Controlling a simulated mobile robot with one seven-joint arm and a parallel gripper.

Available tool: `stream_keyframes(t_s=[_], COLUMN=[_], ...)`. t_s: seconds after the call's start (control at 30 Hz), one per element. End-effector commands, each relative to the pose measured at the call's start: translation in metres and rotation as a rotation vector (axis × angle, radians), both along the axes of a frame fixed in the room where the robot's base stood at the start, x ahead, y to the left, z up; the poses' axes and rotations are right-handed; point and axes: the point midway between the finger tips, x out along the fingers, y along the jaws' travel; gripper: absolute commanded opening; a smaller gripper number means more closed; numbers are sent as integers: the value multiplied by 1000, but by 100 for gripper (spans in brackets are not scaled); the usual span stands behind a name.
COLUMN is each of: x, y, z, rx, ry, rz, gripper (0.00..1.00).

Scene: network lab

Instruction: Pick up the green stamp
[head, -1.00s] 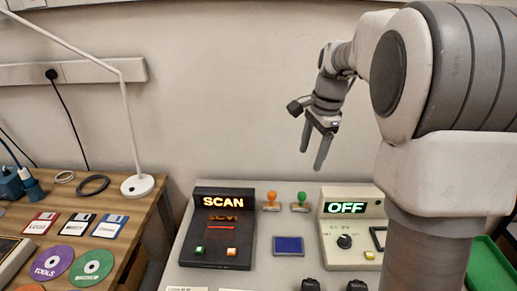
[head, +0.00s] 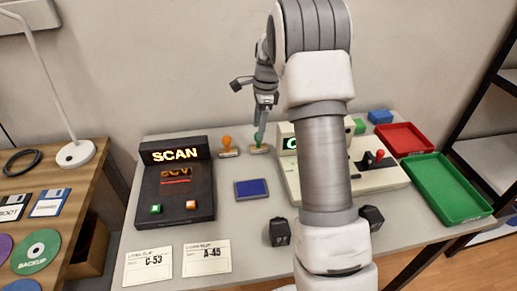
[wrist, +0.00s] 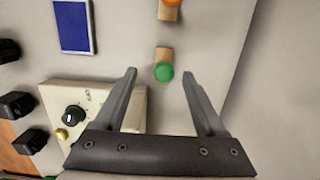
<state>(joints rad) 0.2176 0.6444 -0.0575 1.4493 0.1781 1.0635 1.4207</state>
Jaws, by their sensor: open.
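The green stamp (head: 258,141) stands upright near the back of the grey table, just right of the orange stamp (head: 227,146). In the wrist view its round green knob (wrist: 164,72) and wooden base (wrist: 164,54) show from above. My gripper (wrist: 157,72) is open, with one finger on each side of the green knob and clear space between. In the head view my gripper (head: 260,132) points down at the green stamp and partly covers it. I cannot tell how far above the stamp the fingertips are.
A blue pad (head: 252,190) lies in front of the stamps. The black SCAN box (head: 175,185) stands left. A beige console (head: 385,178) with a knob stands right, close to one finger in the wrist view. Red (head: 432,149) and green (head: 418,182) trays lie farther right.

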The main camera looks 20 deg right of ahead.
Motion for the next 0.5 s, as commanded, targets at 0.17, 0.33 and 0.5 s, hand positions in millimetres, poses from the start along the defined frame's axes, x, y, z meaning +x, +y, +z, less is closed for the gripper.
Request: stream_keyframes(t_s=[0.17,0.33,0.5], x=[0,1,5], y=[2,2,0], z=[-23,-30,-53], rx=[0,0,-1], ry=[1,1,2], rz=[0,1,1], gripper=[72,72,72])
